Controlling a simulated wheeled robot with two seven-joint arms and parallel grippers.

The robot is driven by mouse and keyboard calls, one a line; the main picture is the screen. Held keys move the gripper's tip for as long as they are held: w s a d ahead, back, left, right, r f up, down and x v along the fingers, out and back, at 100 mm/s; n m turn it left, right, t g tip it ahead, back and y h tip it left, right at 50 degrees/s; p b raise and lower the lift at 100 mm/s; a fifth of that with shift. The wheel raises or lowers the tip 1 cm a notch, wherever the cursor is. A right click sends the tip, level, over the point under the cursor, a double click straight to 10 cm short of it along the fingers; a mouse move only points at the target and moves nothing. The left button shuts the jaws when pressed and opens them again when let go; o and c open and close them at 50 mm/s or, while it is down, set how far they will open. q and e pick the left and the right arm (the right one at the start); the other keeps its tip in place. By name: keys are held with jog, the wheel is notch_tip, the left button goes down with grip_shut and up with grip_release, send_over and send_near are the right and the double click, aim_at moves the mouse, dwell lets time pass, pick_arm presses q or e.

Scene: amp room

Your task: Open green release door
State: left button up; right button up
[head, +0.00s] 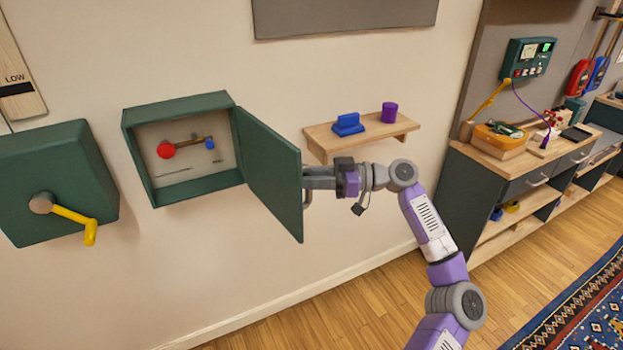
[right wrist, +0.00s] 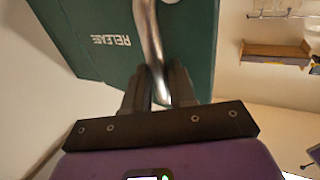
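The green release door (head: 268,172) stands swung out to the right of its green wall box (head: 180,105). The box is open, and a lever with a red ball (head: 166,150) and a blue end (head: 210,144) shows inside. My right gripper (head: 308,178) is at the outer face of the door, near its free edge. In the right wrist view, the door (right wrist: 90,40) bears the word RELEASE, and its metal bar handle (right wrist: 150,40) runs between the fingers of my right gripper (right wrist: 157,85), which look closed on it. My left gripper is not in view.
A wooden wall shelf (head: 350,140) with a blue block (head: 348,124) and a purple cylinder (head: 390,112) is just right of the door. A green box with a yellow crank (head: 70,214) is on the left. A workbench (head: 530,160) stands at right. Floor below is clear.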

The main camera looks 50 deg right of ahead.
jog(key=shift+o, duration=1.4)
jog(key=shift+w+a+r, duration=0.1)
jog(key=shift+w+a, duration=0.15)
jog(key=shift+w, duration=0.1)
jog(key=shift+s+d, duration=0.2)
jog(key=p+v, duration=0.1)
jog(key=v, duration=0.6)
jog(key=shift+s+d, duration=0.2)
jog(key=shift+s, duration=0.05)
